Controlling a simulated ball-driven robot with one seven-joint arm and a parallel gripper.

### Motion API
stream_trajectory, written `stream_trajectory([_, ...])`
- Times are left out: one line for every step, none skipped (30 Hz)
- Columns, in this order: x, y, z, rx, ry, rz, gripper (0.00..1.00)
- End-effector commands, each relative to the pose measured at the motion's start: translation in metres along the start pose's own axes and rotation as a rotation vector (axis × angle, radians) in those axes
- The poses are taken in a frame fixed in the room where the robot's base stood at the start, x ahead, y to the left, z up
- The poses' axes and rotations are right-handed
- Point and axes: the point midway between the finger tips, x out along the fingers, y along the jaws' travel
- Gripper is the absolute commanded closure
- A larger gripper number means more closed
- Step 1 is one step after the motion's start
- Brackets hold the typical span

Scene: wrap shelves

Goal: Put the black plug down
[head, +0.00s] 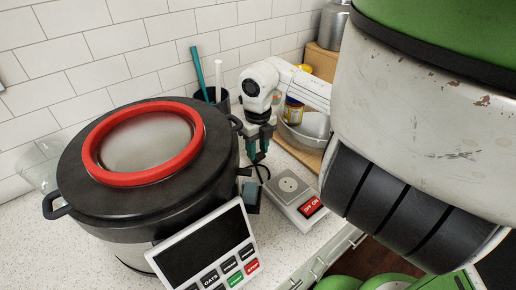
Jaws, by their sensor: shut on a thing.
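My gripper (257,157) hangs over the counter between the large pot and the white scale, at the end of my white arm. Its teal-tipped fingers are shut on the black plug (262,171), of which only a small dark part and a thin curved cable show under the fingertips.
A black pot with a red-rimmed lid (143,139) stands close on the left. A white keypad panel (205,254) is in front. The scale (290,190) is right of my gripper. A dark cup with a teal stick (197,66) and a metal bowl (304,130) stand behind.

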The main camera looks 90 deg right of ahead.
Motion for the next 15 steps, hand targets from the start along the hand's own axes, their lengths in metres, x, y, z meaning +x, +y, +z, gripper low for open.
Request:
stream_trajectory([0.0055, -0.0031, 0.0035, 0.009, -0.010, -0.010, 1.00])
stream_trajectory([0.0052, -0.0030, 0.0033, 0.009, -0.009, -0.010, 1.00])
stream_trajectory([0.0053, -0.0028, 0.0032, 0.009, -0.009, -0.009, 1.00])
stream_trajectory([0.0056, -0.0027, 0.0030, 0.009, -0.008, -0.009, 0.60])
stream_trajectory([0.0059, -0.0026, 0.0029, 0.009, -0.007, -0.010, 0.57])
stream_trajectory([0.0060, -0.0023, 0.0027, 0.008, -0.007, -0.009, 0.53])
stream_trajectory([0.0059, -0.0020, 0.0025, 0.007, -0.006, -0.009, 0.50])
stream_trajectory([0.0057, -0.0018, 0.0023, 0.006, -0.006, -0.008, 0.47])
stream_trajectory([0.0055, -0.0016, 0.0021, 0.006, -0.005, -0.008, 0.44])
stream_trajectory([0.0053, -0.0014, 0.0019, 0.005, -0.005, -0.008, 0.41])
stream_trajectory([0.0052, -0.0013, 0.0018, 0.005, -0.005, -0.007, 0.38])
stream_trajectory([0.0050, -0.0011, 0.0017, 0.004, -0.004, -0.007, 0.36])
stream_trajectory([0.0049, -0.0010, 0.0016, 0.004, -0.004, -0.007, 0.36])
stream_trajectory([0.0048, -0.0009, 0.0015, 0.004, -0.004, -0.007, 0.36])
stream_trajectory([0.0046, -0.0008, 0.0014, 0.003, -0.004, -0.007, 0.36])
